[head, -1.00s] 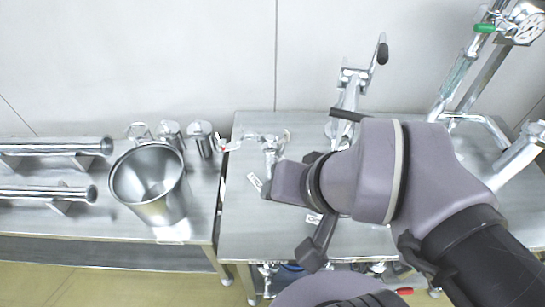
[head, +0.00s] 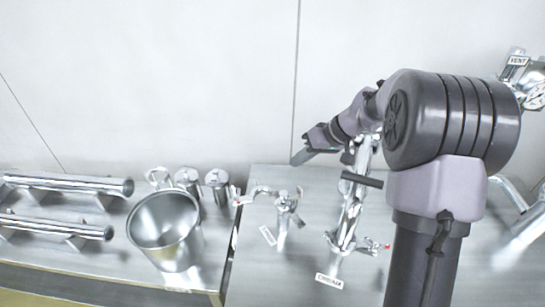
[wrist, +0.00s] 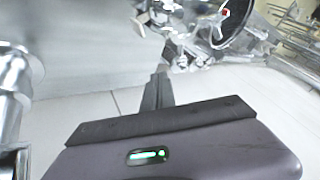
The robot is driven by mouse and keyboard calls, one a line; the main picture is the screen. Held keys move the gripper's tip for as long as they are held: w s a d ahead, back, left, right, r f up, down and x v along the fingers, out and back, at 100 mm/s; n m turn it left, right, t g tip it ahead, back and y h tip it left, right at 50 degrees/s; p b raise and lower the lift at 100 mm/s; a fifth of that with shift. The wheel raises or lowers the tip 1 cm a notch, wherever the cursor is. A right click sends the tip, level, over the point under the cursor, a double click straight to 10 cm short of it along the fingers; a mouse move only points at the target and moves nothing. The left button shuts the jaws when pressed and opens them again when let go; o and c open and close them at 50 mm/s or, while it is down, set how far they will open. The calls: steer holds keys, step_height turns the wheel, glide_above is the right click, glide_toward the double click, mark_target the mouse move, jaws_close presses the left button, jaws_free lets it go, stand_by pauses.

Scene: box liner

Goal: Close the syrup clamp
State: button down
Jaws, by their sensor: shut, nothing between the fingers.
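No label in view can be read as syrup, so I cannot tell which fitting is the syrup clamp. A tall metal clamp fitting with a dark bar handle (head: 362,180) stands on the right-hand bench, partly hidden by my arm. A smaller metal valve fitting (head: 284,205) stands to its left with a white tag beside it. My gripper (head: 302,157) is shut and empty, in the air above and behind these fittings, close to the wall. The wrist view shows its dark fingers (wrist: 157,92) with nothing between them.
A steel pot (head: 165,228) and small metal canisters (head: 218,186) stand on the left bench beside metal pipes (head: 70,184). A fitting tagged VENT (head: 518,61) is at the far right. My arm blocks much of the right bench. Bare wall is behind.

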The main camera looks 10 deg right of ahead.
mark_target(253, 194)
steer(key=w+a+f+b, duration=0.2)
steer(key=a+f+b, duration=0.1)
steer(key=a+f, duration=0.4)
steer(key=shift+w+a+f, duration=0.25)
steer(key=shift+w+a, duration=0.05)
steer(key=shift+a, duration=0.6)
